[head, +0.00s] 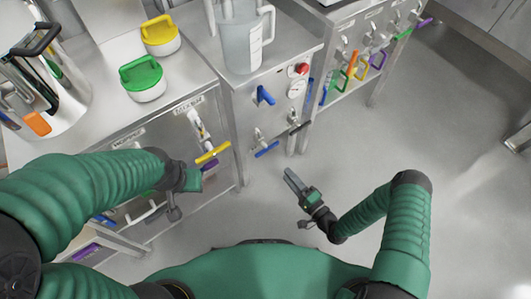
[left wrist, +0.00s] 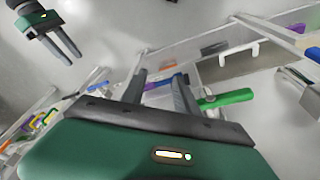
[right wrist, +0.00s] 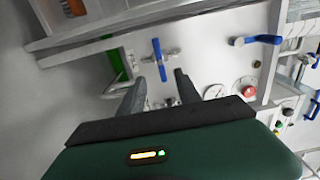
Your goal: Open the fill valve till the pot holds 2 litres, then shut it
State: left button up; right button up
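The clear pot (head: 240,42), with a handle and a white scale, stands on the steel cabinet; I cannot read its level. Below it, the cabinet front carries an upper blue lever (head: 264,96) and a lower blue handle (head: 267,149); I cannot tell which is the fill valve. In the right wrist view a blue handle (right wrist: 158,60) lies ahead, between the fingertip lines, and a blue lever (right wrist: 258,40) lies to its right. My right gripper (head: 289,178) is open and empty, apart from the cabinet. My left gripper (left wrist: 160,85) is open and empty by the mixer cabinet.
A red button (head: 302,69) and a gauge (head: 297,88) sit beside the upper blue lever. A yellow handle (head: 213,152) sticks out near my left arm. Green-lidded (head: 142,78) and yellow-lidded (head: 160,35) tubs stand on the left counter. The floor at right is clear.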

jog(key=b, duration=0.2)
send_near(267, 148)
jog(key=w+f, duration=0.1)
jog(key=w, duration=0.1)
jog(key=x, duration=0.2)
jog(key=b+x, duration=0.1)
jog(key=x, duration=0.2)
jog(key=a+b+x, duration=0.1)
jog(key=x, duration=0.1)
jog(key=shift+s+a+f, duration=0.1)
jog(key=shift+a, duration=0.1)
jog(key=shift+w+a, duration=0.15)
jog(key=shift+w, duration=0.1)
pick_arm(q)
jog(key=f, duration=0.2)
jog(key=d+f, duration=0.1)
jog(key=f, duration=0.1)
jog(key=shift+f, duration=0.25)
pick_arm(e)
jog(key=shift+w, duration=0.1)
pick_arm(q)
jog(key=shift+a, duration=0.1)
pick_arm(e)
grip_shut()
